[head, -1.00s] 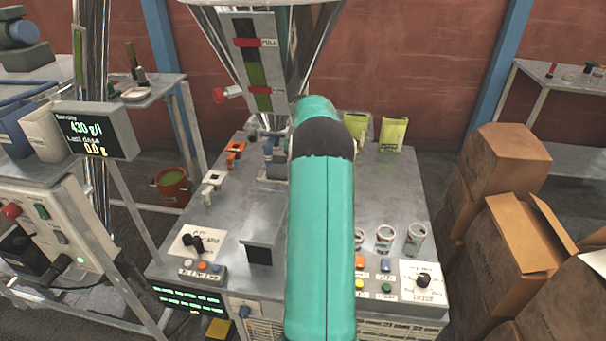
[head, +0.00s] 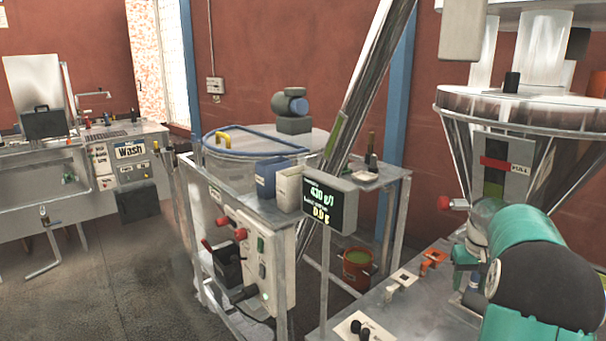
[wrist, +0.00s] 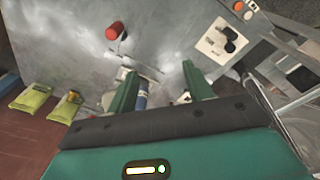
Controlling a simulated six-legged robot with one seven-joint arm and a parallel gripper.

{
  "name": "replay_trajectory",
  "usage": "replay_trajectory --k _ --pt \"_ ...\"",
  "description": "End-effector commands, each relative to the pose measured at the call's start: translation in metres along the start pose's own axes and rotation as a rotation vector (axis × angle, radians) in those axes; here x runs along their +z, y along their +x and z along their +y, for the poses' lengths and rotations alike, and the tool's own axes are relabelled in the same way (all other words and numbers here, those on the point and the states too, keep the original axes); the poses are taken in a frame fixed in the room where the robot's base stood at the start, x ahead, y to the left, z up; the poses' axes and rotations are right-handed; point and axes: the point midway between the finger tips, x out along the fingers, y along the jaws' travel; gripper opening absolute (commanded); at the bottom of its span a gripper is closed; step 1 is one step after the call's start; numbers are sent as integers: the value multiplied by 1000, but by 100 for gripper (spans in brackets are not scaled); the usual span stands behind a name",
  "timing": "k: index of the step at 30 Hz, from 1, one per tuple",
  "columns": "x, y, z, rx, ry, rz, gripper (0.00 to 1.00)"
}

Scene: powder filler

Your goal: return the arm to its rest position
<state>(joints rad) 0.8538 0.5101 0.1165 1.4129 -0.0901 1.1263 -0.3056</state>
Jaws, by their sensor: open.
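My teal arm (head: 535,250) with its dark joint cover stands at the lower right of the head view, in front of the filler's funnel (head: 495,165). My gripper's fingers are out of sight in the head view. In the wrist view my gripper (wrist: 158,75) shows two green fingers spread apart over the grey machine top (wrist: 75,55). I see nothing held between them. A small blue and white part (wrist: 142,98) shows near the left finger, partly hidden; I cannot tell its distance from it.
Green pouches (wrist: 30,98) lie at the left of the wrist view, a red knob (wrist: 114,32) and a panel with black knobs (wrist: 225,40) ahead. The head view shows a dose display (head: 330,203), a red bucket (head: 357,268), a sink (head: 40,185) and open floor (head: 120,290).

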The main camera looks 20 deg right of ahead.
Motion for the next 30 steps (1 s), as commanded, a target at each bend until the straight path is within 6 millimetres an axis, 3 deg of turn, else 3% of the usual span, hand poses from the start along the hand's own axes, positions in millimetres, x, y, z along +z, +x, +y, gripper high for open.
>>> replay_trajectory --k 1,6,11,15,22,30 --pt "4 -20 -27 8 -27 20 51" --pt "29 -68 -103 20 -91 78 51" --pt "66 -103 -165 20 -146 136 51" --pt "106 -127 -212 9 -192 189 51" --pt "184 -148 -270 -28 -263 274 51" --pt "279 -146 -312 -107 -342 368 51"
